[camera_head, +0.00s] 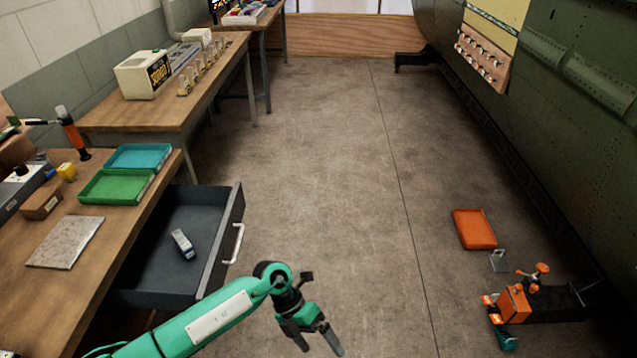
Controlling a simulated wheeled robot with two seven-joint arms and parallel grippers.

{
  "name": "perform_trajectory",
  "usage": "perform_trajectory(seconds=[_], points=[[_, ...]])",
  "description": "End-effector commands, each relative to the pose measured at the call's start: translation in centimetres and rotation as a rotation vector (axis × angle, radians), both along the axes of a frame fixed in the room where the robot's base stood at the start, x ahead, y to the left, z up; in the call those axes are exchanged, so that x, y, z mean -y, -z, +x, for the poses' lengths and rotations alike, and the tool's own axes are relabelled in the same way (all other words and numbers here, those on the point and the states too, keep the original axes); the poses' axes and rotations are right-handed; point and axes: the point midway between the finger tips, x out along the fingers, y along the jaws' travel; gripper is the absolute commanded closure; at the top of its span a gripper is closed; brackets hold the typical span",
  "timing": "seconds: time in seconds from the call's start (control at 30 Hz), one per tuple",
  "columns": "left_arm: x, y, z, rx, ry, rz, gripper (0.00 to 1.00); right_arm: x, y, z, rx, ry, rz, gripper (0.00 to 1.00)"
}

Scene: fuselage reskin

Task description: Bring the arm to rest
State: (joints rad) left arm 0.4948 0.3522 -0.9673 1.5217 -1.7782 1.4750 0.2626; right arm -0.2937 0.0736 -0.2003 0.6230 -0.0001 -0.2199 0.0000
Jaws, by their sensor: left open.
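My left arm, green with a white panel, comes in from the bottom left. My left gripper (320,345) hangs over the bare floor at the bottom middle, to the right of the open drawer (215,262). Its two dark fingers are spread apart and nothing shows between them. The gripper is apart from the drawer and its pale handle (235,243). My right gripper is not in view.
A small white and blue item (183,244) lies in the drawer. Green (115,187) and teal (138,157) trays sit on the left workbench (105,240). An orange tray (474,229) and an orange-black device (515,303) stand by the fuselage (560,120). The middle floor is clear.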

Motion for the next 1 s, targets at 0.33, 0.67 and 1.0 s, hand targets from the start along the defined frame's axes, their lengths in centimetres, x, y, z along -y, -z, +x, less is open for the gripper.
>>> perform_trajectory(seconds=[0.33,0.67,1.0], points=[[2.3,6.3,6.0,-0.449,-0.949,-0.536,0.0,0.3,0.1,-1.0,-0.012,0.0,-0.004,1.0],[-11.6,24.8,3.9,-0.761,-2.041,-0.476,0.0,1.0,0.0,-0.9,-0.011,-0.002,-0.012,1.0],[-22.5,39.3,-14.4,-0.959,-2.781,-0.014,0.0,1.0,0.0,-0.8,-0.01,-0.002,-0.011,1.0]])
